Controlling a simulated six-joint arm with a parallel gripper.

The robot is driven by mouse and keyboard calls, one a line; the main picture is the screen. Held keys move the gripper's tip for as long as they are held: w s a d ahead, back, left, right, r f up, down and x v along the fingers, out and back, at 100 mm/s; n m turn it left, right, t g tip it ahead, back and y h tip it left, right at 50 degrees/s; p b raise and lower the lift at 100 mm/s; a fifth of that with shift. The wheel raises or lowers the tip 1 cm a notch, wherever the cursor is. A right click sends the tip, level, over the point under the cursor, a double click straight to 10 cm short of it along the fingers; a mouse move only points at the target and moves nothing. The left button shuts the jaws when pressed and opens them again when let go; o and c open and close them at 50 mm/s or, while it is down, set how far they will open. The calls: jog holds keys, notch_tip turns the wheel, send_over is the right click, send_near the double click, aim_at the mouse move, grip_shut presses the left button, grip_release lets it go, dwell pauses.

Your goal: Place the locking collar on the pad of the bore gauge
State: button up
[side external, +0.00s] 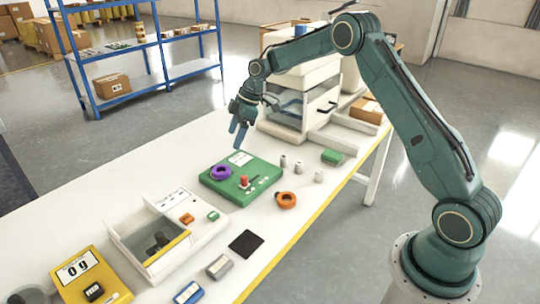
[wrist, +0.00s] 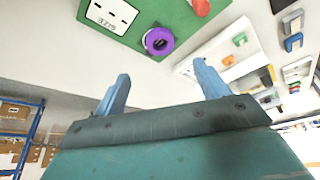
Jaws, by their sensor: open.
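A green bore gauge (side external: 240,196) lies on the white table, with a red knob (side external: 244,181) and a printed white label. A purple ring (side external: 214,173) lies on its left part. An orange ring (side external: 280,202) with a small tab lies on the table just right of the gauge. I cannot tell for sure which ring is the locking collar. My gripper (side external: 240,138) is open and empty above the table, behind the gauge. In the wrist view the purple ring (wrist: 149,41) shows beyond my spread fingers (wrist: 162,70); the orange ring is not clearly seen there.
Several small grey cylinders (side external: 299,167) and a green block (side external: 332,157) lie right of the gauge. A white machine (side external: 290,120) stands behind. A white tray (side external: 150,245), a yellow scale (side external: 90,280) and a black pad (side external: 246,243) are in front. The table's back left is clear.

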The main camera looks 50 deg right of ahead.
jog(key=shift+r, duration=0.1)
jog(key=s+a+r+m+t+h, duration=0.1)
jog(key=s+a+r+m, duration=0.15)
jog(key=s+r, duration=0.65)
jog(key=s+a+r+m+h, duration=0.15)
jog(key=s+a+r, duration=0.25)
jog(key=s+r, duration=0.5)
jog(key=s+m+t+h, duration=0.1)
jog(key=s+m, duration=0.5)
jog(key=s, duration=1.7)
jog(key=shift+s+a+f+m+t, duration=0.15)
jog(key=shift+s+f+m+t, duration=0.15)
jog(key=shift+s+t, duration=0.1)
